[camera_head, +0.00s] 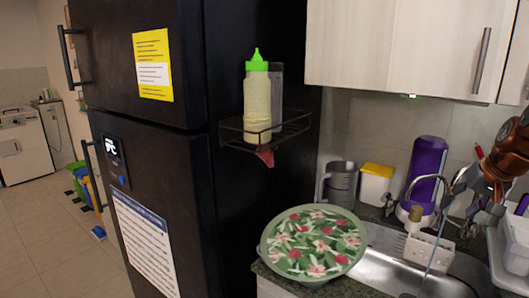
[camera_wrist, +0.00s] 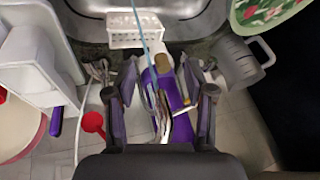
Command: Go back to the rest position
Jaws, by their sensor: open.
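My gripper (camera_wrist: 160,78) is open in the wrist view, its two fingers spread either side of a purple dispenser (camera_wrist: 178,92). I cannot tell from this view how far below the fingers the dispenser is. In the head view my arm comes in at the right edge, and my gripper (camera_head: 480,198) hangs over the counter by the sink. The purple dispenser (camera_head: 428,165) stands by the wall there, left of my gripper and apart from it. Nothing shows held.
A black fridge (camera_head: 160,60) with a wire rack holding a green-capped bottle (camera_head: 257,105) stands at left. A floral round lid (camera_head: 314,243), a grey mug (camera_head: 340,182), a yellow-topped box (camera_head: 376,185) and a sink (camera_head: 385,270) crowd the counter. Cupboards (camera_head: 400,45) hang above.

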